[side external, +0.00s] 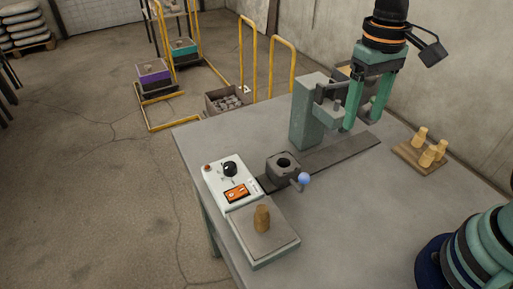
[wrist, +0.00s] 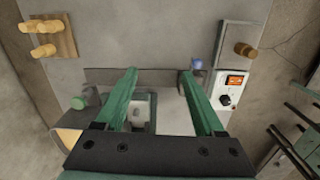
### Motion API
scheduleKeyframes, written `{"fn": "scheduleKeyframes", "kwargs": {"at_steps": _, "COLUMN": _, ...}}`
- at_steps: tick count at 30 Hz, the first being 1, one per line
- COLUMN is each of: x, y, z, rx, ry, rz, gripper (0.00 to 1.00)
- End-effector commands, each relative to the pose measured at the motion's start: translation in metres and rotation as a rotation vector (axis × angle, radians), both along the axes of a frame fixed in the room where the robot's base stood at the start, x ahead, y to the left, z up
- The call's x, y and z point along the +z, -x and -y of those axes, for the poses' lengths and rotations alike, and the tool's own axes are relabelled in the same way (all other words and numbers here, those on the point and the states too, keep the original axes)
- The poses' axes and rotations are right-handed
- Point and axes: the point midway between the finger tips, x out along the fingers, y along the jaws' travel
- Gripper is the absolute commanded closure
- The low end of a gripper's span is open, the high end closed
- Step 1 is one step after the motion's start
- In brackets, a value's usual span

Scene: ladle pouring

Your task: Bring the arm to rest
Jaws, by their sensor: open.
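My gripper (side external: 362,124) is at the upper right of the side external view, raised above the back of the table. Its two green fingers point down and are spread, with nothing visibly held between them. It also shows in the wrist view (wrist: 158,72), fingers apart. In the side external view it appears beside the grey-green upright stand (side external: 305,118) with its bracket; whether they touch I cannot tell. A dark block with a round hole (side external: 283,165) stands on a dark strip (side external: 345,158), with a blue ball knob (side external: 304,178) at its side.
A white control box (side external: 232,182) with an orange display adjoins a plate (side external: 277,243) bearing a tan peg (side external: 262,218). A wooden board (side external: 408,156) with several tan pegs lies at the right. The grey table (side external: 350,220) is clear at front middle. Yellow rails (side external: 247,52) stand behind it.

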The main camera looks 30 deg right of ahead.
Motion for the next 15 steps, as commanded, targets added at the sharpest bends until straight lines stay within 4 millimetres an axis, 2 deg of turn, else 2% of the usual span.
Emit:
{"fn": "scheduleKeyframes", "kwargs": {"at_steps": 1, "x": 0.002, "y": 0.009, "z": 0.011, "rx": 0.011, "ry": -0.009, "rz": 0.035, "gripper": 0.29}}
{"fn": "scheduleKeyframes", "kwargs": {"at_steps": 5, "x": 0.006, "y": 0.017, "z": 0.033, "rx": 0.044, "ry": -0.024, "rz": 0.163, "gripper": 0.29}}
{"fn": "scheduleKeyframes", "kwargs": {"at_steps": 9, "x": 0.018, "y": 0.013, "z": 0.052, "rx": 0.058, "ry": -0.022, "rz": 0.336, "gripper": 0.29}}
{"fn": "scheduleKeyframes", "kwargs": {"at_steps": 15, "x": 0.03, "y": 0.009, "z": 0.068, "rx": 0.069, "ry": 0.001, "rz": 0.495, "gripper": 0.29}}
